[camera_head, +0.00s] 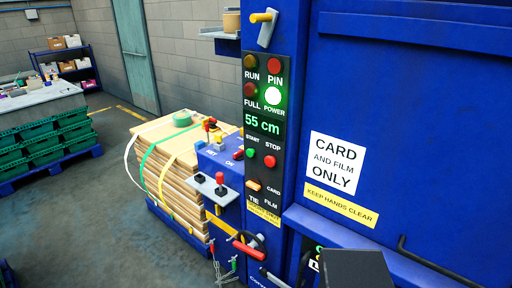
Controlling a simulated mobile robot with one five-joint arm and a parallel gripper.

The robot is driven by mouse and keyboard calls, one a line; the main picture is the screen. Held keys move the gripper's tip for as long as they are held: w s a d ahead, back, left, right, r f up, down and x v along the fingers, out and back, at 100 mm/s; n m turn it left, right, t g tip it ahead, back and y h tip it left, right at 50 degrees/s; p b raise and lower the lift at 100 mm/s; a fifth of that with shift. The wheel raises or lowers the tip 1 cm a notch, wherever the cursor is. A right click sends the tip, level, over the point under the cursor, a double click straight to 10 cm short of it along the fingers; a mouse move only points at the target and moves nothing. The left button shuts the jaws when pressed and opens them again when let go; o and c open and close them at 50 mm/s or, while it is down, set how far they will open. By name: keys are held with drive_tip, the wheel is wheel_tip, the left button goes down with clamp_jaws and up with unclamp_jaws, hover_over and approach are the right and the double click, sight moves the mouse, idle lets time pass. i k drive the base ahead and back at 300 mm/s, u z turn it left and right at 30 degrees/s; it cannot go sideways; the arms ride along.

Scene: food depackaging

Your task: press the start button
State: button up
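The green start button (251,154) sits on the dark control panel (262,140) of a blue machine, under the label START. The red stop button (270,161) is just to its right. A dark grey block (357,271) at the bottom edge may be part of my arm; I cannot tell. No gripper fingers show.
The power lamp (272,96) glows, and the display (263,122) reads 55 cm. A red-knobbed lever (220,180) and a red-gripped handle (248,249) stick out below and left of the panel.

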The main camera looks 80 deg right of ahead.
sight(251, 153)
drive_tip(key=z, duration=0.15)
drive_tip(key=i, duration=0.9)
drive_tip(key=z, duration=3.5)
